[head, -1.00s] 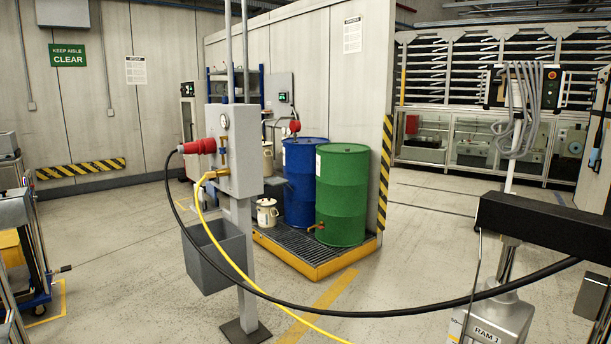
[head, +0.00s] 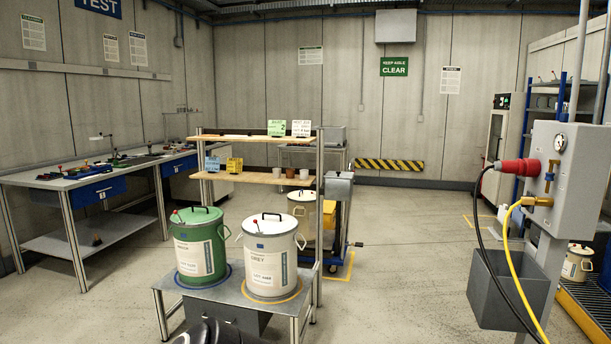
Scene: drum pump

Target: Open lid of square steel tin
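I cannot surely pick out a square steel tin in the head view. A grey, boxy metal container (head: 339,188) shows beside the shelf post, by a blue cart, and another grey box (head: 334,135) stands on a table further back. Both are too small to tell whether either is the tin or has a lid. Neither gripper is in view. A dark rounded shape at the bottom edge may be part of me.
A green drum (head: 201,245) and a white drum (head: 270,256), both lidded, stand on a low steel table (head: 205,293). A workbench (head: 95,178) is at left. A grey pedestal box (head: 563,180) with hoses stands at right. Floor between is clear.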

